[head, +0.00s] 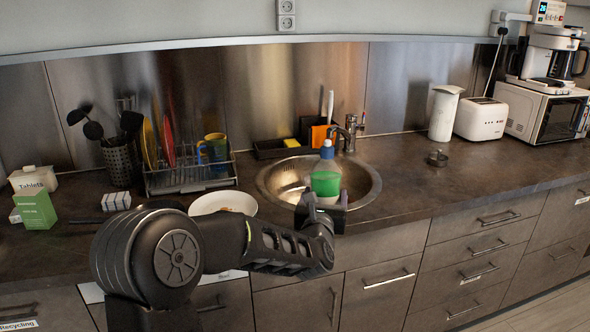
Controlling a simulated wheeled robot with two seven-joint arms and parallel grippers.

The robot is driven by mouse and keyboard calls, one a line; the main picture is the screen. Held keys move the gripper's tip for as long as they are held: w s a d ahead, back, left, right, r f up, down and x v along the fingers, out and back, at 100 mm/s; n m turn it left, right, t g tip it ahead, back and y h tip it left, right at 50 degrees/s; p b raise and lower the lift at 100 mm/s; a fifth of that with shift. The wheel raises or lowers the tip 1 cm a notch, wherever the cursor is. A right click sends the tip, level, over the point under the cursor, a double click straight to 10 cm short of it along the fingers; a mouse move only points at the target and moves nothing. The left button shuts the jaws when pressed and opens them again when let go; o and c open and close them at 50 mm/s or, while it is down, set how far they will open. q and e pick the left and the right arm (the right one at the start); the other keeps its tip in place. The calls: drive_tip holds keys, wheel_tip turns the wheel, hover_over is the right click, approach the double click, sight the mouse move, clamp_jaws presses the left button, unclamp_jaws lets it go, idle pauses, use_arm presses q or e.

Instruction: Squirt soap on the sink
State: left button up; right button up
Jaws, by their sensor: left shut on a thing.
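The bottle appears in front of the round metal sink (362,193) and overlaps the basin in the head view. Whether it touches the counter is hidden by the gripper. The faucet (347,132) stands at the back right of the sink. My right gripper is not in view.
A white plate (222,202) lies left of the sink, partly behind my arm. A dish rack (190,178) with a mug (214,148) stands behind it. A sponge caddy (275,149) sits behind the sink. The counter (410,185) right of the sink is mostly clear.

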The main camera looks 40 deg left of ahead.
use_arm(q)
drive_tip(key=s+d+f+m+h, duration=0.2)
drive_tip(key=d+f+h, duration=0.1)
drive_tip(key=d+f, duration=0.4)
drive_tip(key=s+d+f+m+t+h, duration=0.1)
drive_tip(key=s+d+f+m+h, duration=0.1)
drive_tip(key=d+f, duration=0.6)
drive_tip(key=s+d+h, duration=0.1)
drive_tip(key=d+h, duration=0.1)
drive_tip(key=d, duration=0.1)
drive_tip(key=shift+d+f+m+t, duration=0.25)
drive_tip(key=shift+d+m+t, duration=0.05)
drive_tip(key=shift+d+m, duration=0.1)
drive_tip(key=shift+a, duration=0.1)
